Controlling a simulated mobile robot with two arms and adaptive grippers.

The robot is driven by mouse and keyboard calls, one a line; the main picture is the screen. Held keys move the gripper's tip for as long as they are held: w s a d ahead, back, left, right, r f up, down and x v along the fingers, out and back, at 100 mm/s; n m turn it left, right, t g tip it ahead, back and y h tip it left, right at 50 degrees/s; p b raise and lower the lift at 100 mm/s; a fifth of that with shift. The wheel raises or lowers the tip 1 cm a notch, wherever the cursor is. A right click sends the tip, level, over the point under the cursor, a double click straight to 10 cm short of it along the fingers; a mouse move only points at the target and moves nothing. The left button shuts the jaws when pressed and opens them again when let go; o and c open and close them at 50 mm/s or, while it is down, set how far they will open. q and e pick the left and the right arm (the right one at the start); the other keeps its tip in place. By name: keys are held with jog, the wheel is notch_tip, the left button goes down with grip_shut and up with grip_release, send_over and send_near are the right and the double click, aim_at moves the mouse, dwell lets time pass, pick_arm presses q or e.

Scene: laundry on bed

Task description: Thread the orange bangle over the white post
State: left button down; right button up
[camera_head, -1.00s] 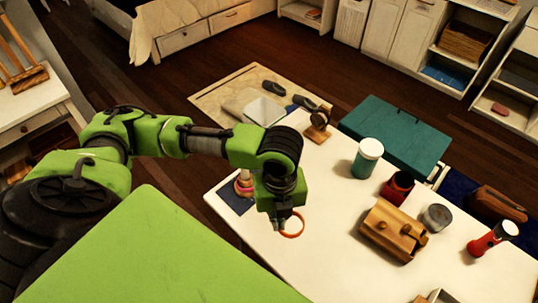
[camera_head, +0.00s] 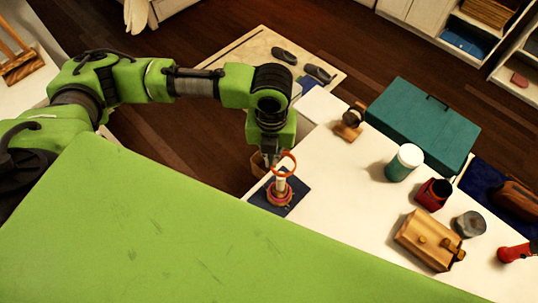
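The orange bangle (camera_head: 294,157) hangs tilted from my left gripper (camera_head: 271,158), whose fingers look closed on its left edge. The white post (camera_head: 281,184) stands upright below it on a round base with reddish rings (camera_head: 279,198) around its foot. The bangle's lower edge overlaps the post's top in the picture; I cannot tell whether it is around the tip or in front of it. The post stands on a dark blue mat (camera_head: 299,193) at the white table's left corner. My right gripper is not in view.
A teal case (camera_head: 424,125) lies behind. The table's middle is clear.

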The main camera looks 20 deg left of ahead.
pick_arm(q)
jog(key=shift+f, duration=0.45)
notch_tip(320, 180, down, 8)
jog(key=b, duration=0.6)
jog(key=shift+w+a, duration=0.1)
jog(key=c, duration=2.2)
grip_release()
jog(key=shift+r, duration=0.1)
